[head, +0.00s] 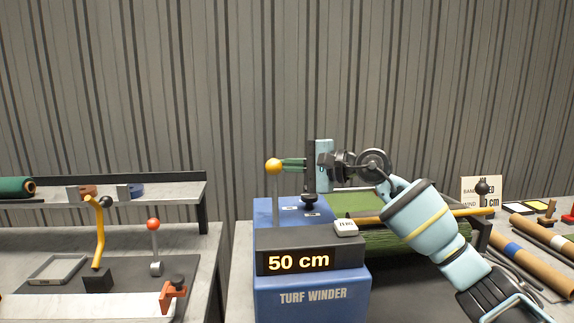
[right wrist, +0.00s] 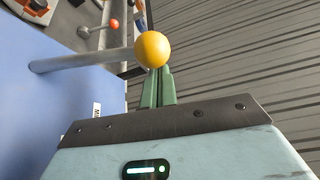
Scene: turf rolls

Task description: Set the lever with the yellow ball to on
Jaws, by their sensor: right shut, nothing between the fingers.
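The lever's yellow ball (head: 274,166) tops a thin grey shaft (head: 275,202) rising from the blue turf winder (head: 313,294). The shaft looks about upright in the head view. The ball also shows large in the right wrist view (right wrist: 152,49). My right gripper (head: 287,164) reaches in from the right with its green fingers shut and empty. In the right wrist view its fingertips (right wrist: 157,72) are right at the ball, partly behind it in the picture; I cannot tell if they touch. Small labels on the winder's top are too small to read. My left gripper is not in view.
The winder's display (head: 299,261) reads 50 cm, with a white button (head: 346,227) above it. A green turf roll (head: 382,242) lies behind my right arm. A left bench holds a red-ball lever (head: 153,224) and a yellow bent handle (head: 99,235). Brown rolls (head: 530,262) lie at right.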

